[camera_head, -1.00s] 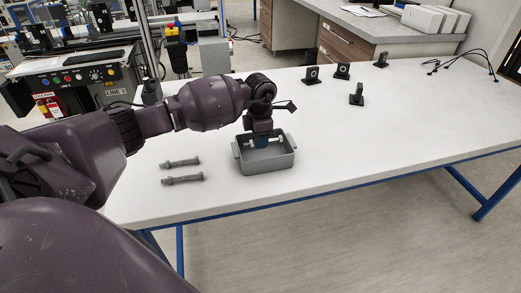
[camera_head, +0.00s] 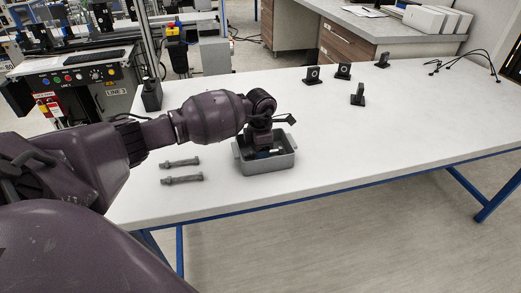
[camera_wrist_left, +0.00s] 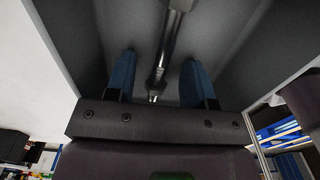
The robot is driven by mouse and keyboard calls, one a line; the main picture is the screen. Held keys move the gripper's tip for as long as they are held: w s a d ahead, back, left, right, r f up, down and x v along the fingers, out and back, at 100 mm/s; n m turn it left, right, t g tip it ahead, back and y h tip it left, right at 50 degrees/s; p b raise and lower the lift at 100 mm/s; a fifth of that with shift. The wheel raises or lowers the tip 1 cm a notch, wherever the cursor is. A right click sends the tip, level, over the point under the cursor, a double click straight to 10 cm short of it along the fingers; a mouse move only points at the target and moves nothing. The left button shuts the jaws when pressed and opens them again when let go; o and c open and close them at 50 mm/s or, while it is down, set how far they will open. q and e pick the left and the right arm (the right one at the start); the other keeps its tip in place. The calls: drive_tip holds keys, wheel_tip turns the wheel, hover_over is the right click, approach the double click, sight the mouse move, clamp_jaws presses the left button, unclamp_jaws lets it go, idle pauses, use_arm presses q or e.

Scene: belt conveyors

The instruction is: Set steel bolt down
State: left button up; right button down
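The steel bolt (camera_wrist_left: 174,25) shows in the left wrist view as a shiny rod lying along the floor of the grey bin. My left gripper (camera_wrist_left: 159,66) has its two blue fingers apart, one on each side of the bolt, with a gap to each. In the head view the left gripper (camera_head: 264,153) reaches down into the grey bin (camera_head: 266,168) on the white table. There the bolt is mostly hidden by the gripper and the bin walls. My right gripper is not in view.
Two more bolts, an upper one (camera_head: 180,163) and a lower one (camera_head: 182,179), lie on the white table (camera_head: 390,140) left of the bin. Several small black brackets (camera_head: 357,95) stand farther back. The table right of the bin is clear.

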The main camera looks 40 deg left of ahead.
use_arm(q)
wheel_tip(320, 180, up, 12)
drive_tip(key=p, duration=0.1)
drive_tip(key=shift+r, duration=0.15)
idle(0.6)
idle(0.4)
